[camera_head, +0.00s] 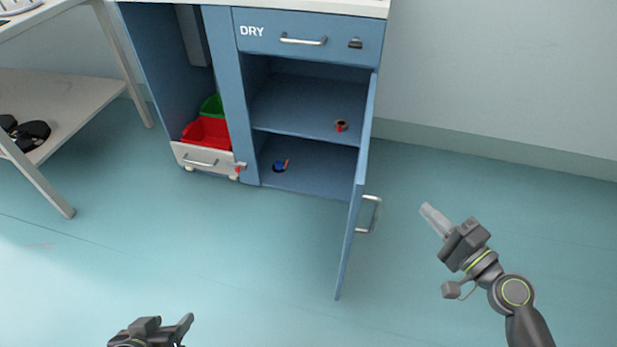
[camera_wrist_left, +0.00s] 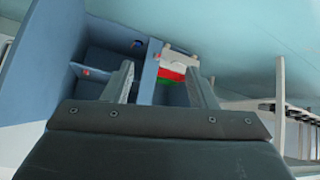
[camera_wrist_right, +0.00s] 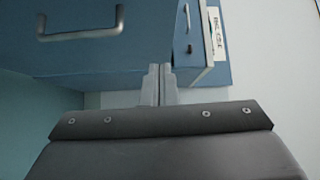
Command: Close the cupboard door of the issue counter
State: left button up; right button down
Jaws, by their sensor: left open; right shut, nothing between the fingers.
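The issue counter (camera_head: 230,90) is a blue cabinet marked DRY. Its cupboard door (camera_head: 358,185) stands wide open, swung out from the right side and seen nearly edge-on. The door's silver bar handle (camera_head: 371,214) faces right; it also shows in the right wrist view (camera_wrist_right: 82,35). My right gripper (camera_head: 427,211) is shut and empty, to the right of the handle and apart from it. My left gripper (camera_head: 186,324) is open and empty at the bottom, left of the door. In the left wrist view the door's inner face (camera_wrist_left: 42,65) is at the left.
A small brown and red roll (camera_head: 341,126) lies on the upper shelf, a blue and orange item (camera_head: 281,165) below. A table (camera_head: 75,90) stands left. Floor around the door is clear.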

jog(key=p, duration=0.2)
send_over(381, 200)
pick_arm(q)
jog(key=s+f+g, duration=0.4)
jog(key=s, duration=0.2)
jog(key=shift+s+d+f+g+h, duration=0.15)
jog(key=shift+s+d+g+h, duration=0.15)
jog(key=shift+s+d, duration=0.1)
pick_arm(e)
jog(key=shift+w+a+f, duration=0.1)
jog(key=shift+w+a, duration=0.1)
jog(key=shift+a, duration=0.6)
pick_arm(q)
jog(key=shift+a, duration=0.15)
pick_arm(e)
jog(key=shift+a, duration=0.1)
